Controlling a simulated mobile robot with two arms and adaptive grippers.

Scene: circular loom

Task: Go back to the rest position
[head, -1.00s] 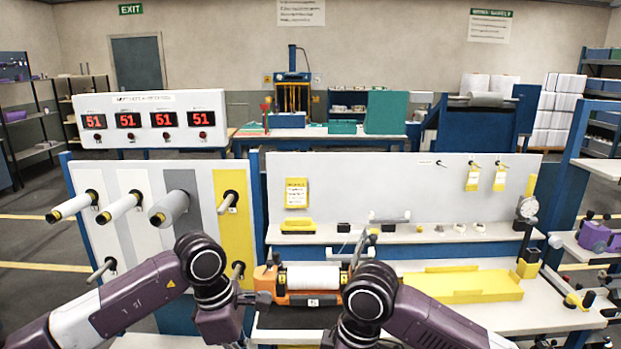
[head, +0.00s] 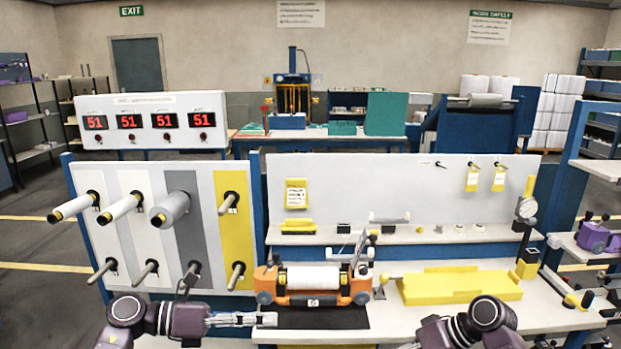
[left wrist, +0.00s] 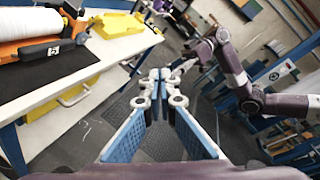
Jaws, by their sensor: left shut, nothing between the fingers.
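My left gripper (head: 268,319) shows low in the head view, just in front of the bench beside the dark mat. Its fingers are together with nothing between them; its fingertips also show in the left wrist view (left wrist: 161,78). My right arm is at the bottom right of the head view, with its gripper cut off or hidden by the lower edge. In the left wrist view the right arm reaches in from the right, and its gripper end is too small to read.
An orange holder with a white roll (head: 313,278) stands on the bench behind a dark mat (head: 330,318). A yellow tray (head: 460,288) lies to its right. A panel with rolls on pegs (head: 205,215) stands at left. Floor shows beside the bench in the left wrist view.

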